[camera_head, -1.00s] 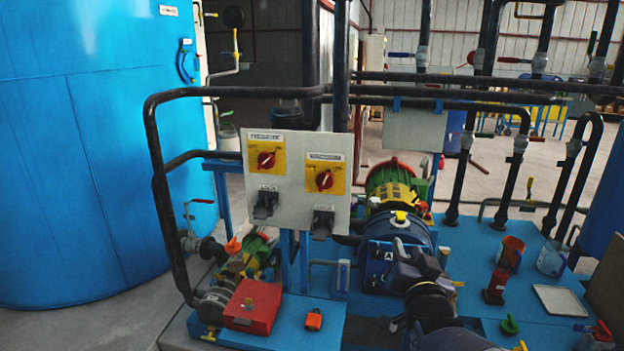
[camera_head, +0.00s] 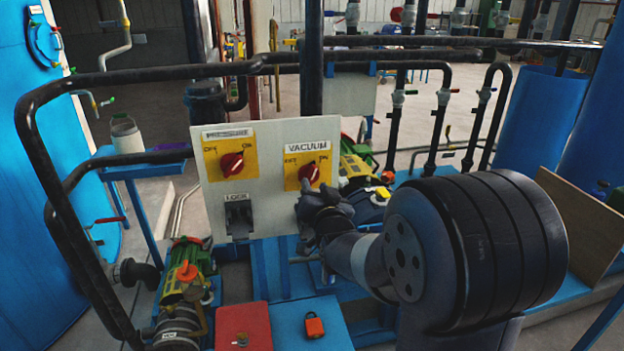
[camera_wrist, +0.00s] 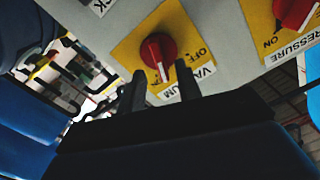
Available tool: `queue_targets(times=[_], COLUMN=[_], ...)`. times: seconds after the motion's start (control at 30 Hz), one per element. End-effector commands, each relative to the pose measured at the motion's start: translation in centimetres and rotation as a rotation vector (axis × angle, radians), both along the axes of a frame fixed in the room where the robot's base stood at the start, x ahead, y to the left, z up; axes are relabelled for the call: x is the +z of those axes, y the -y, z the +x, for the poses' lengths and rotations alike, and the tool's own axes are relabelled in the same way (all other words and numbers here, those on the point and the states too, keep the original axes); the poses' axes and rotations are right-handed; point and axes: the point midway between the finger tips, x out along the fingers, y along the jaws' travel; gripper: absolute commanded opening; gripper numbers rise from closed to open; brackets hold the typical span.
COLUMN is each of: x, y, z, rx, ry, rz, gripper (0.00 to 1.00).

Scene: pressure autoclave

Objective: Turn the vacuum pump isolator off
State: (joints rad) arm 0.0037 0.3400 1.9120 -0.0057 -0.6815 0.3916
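The vacuum isolator is a red knob (camera_head: 308,173) on a yellow plate under a VACUUM label (camera_head: 307,151), on the right of a grey panel. In the wrist view its knob (camera_wrist: 158,50) shows upside down, with a white mark pointing down the picture, away from the OFF text. My gripper (camera_head: 318,203) is just in front of the panel, below this knob in the head view. In the wrist view my gripper (camera_wrist: 160,72) is open and empty. Its fingertips are apart on either side of the knob's lower end; whether they touch it is unclear. My gripper hides the panel below.
The pressure isolator (camera_head: 231,163) sits left on the same panel (camera_head: 268,200), with a black lock device (camera_head: 239,216) below it. Black pipes (camera_head: 180,72) run around and above the panel. A red box (camera_head: 244,326) and an orange padlock (camera_head: 314,325) are below.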

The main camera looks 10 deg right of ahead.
Motion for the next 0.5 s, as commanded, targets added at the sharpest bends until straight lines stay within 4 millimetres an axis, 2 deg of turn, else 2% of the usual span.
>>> queue_targets(times=[0.2, 0.5], x=[0.0, 0.0], y=[0.0, 0.0], z=[2.4, 3.1], rx=[0.000, 0.000], ry=[-0.001, 0.000], rz=[0.000, 0.000], gripper=[0.33, 0.33])
